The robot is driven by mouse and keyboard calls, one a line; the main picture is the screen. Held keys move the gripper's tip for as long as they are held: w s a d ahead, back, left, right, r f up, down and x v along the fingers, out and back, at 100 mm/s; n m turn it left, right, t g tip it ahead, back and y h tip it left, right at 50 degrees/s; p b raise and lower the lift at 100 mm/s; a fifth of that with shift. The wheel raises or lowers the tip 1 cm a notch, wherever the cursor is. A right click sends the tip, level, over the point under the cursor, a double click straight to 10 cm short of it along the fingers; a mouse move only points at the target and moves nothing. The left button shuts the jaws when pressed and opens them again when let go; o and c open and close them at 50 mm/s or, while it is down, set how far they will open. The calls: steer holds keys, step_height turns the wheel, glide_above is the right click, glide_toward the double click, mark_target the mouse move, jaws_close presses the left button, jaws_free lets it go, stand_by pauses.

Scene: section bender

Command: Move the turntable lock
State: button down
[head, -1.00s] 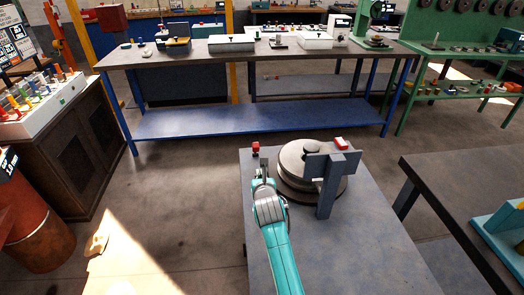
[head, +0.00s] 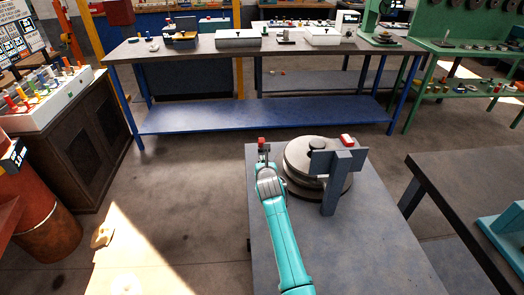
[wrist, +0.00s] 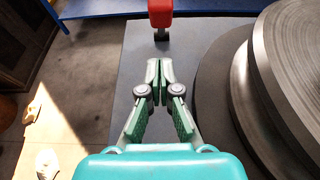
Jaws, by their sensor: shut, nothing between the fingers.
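A small red-topped piece (head: 262,143) on a dark stem stands at the far left corner of the grey-blue bench, beside the turntable. It also shows at the top of the wrist view (wrist: 160,14). I cannot tell for sure that it is the turntable lock. The round grey turntable (head: 297,157) is to its right, partly hidden by a post. My gripper (head: 263,158) is shut and empty, just short of the red piece. In the wrist view its fingertips (wrist: 160,76) point at the stem, with a gap between.
A blue-grey post with a crosspiece (head: 330,195) stands in front of the turntable, with a second red-topped part (head: 347,140) behind it. The turntable is close on my gripper's right. The bench top (head: 375,235) is clear on the near right.

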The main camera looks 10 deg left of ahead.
mark_target(261, 146)
steer(key=shift+w+a+r, duration=0.2)
steer(key=shift+w, duration=0.55)
steer(key=shift+w+a+r, duration=0.2)
steer(key=shift+w+a, duration=0.05)
steer(key=shift+w, duration=0.55)
steer(key=shift+w+a+r, duration=0.2)
steer(key=shift+w, duration=0.55)
steer(key=shift+a+r, duration=0.1)
steer(key=shift+r, duration=0.05)
